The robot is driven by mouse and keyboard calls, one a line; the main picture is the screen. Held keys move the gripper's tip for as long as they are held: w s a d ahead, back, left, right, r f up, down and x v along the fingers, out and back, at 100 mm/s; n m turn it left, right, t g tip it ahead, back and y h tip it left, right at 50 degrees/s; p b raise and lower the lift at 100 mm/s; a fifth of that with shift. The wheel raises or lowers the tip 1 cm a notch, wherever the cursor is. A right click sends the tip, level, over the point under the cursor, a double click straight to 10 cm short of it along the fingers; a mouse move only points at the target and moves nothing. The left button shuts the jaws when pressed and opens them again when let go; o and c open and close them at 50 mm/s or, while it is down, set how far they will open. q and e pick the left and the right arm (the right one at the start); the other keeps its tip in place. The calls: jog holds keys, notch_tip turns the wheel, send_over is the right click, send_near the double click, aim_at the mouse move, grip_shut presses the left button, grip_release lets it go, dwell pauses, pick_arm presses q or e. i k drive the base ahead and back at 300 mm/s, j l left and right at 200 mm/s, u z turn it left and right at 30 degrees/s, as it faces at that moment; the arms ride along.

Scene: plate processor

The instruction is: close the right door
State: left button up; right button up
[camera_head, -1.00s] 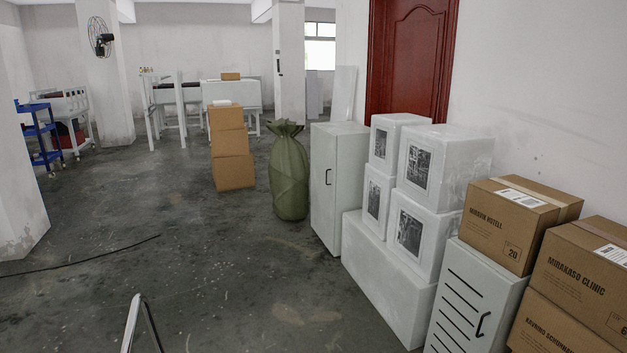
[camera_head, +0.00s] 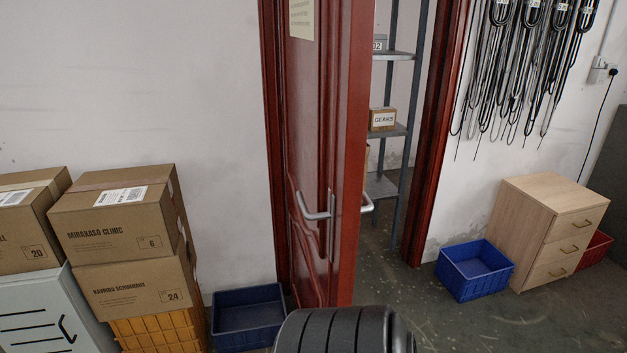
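A red door (camera_head: 305,150) stands open in the middle of the view, swung out from its frame toward me. A silver lever handle (camera_head: 316,208) is on its left-hand face, and another handle (camera_head: 368,202) sticks out past its edge. The doorway to its right is open, with the red right jamb (camera_head: 437,130) showing. The door's lower end is partly hidden by a black ribbed object.
The black ribbed object (camera_head: 345,332) stands close in front at the bottom. A blue crate (camera_head: 250,312) sits left of the door. Another blue crate (camera_head: 474,270) and a wooden drawer cabinet (camera_head: 548,230) stand right. Cartons (camera_head: 125,235) are stacked left. Shelving (camera_head: 390,130) stands inside the doorway.

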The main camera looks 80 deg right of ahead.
aim_at(327, 46)
jog(key=z, duration=2.25)
